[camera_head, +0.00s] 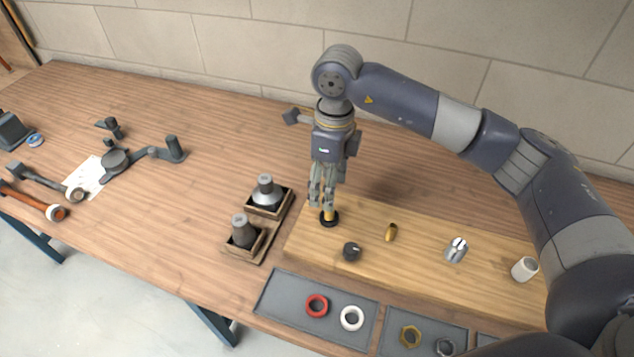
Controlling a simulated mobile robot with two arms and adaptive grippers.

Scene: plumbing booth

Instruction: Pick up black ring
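A black ring (328,222) lies on the light wooden board, around the foot of a small upright brass piece (329,213). My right gripper (323,203) points straight down, directly over the ring and the brass piece. Its fingers are close together around or just beside the top of the brass piece. I cannot tell whether they touch or grip anything. The fingers hide part of the brass piece. My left gripper is not in view.
On the board (430,228) stand a dark cap (351,252), a brass fitting (391,232), a chrome part (456,250) and a white cylinder (525,269). A grey tray (275,297) holds a red ring (317,306) and white ring (352,318). Wooden boxes (262,245) stand left.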

